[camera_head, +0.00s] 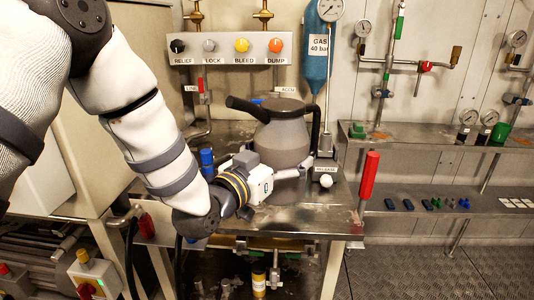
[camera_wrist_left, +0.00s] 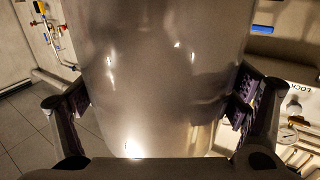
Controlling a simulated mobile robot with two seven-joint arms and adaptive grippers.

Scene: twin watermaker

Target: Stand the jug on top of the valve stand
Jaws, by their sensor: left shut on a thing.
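The jug (camera_head: 283,142) is grey with a black lid, a black spout to the left and a black handle to the right. It is upright above the steel bench. My left gripper (camera_head: 285,172) is shut on its lower body from the front. In the left wrist view the jug's shiny wall (camera_wrist_left: 160,75) fills the space between the two dark fingers with purple pads, which press on its sides. The jug's base is partly hidden by my gripper, so I cannot tell whether it touches anything below. I cannot tell for sure which fixture is the valve stand. My right gripper is out of view.
A steel bench (camera_head: 285,222) lies under the jug. A panel with RELIEF, LOCK, BLEED and DUMP knobs (camera_head: 228,48) and a blue gas bottle (camera_head: 317,55) are behind it. A RELEASE fitting (camera_head: 326,170) and a red handle (camera_head: 369,175) stand to the right, a blue valve (camera_head: 207,160) to the left.

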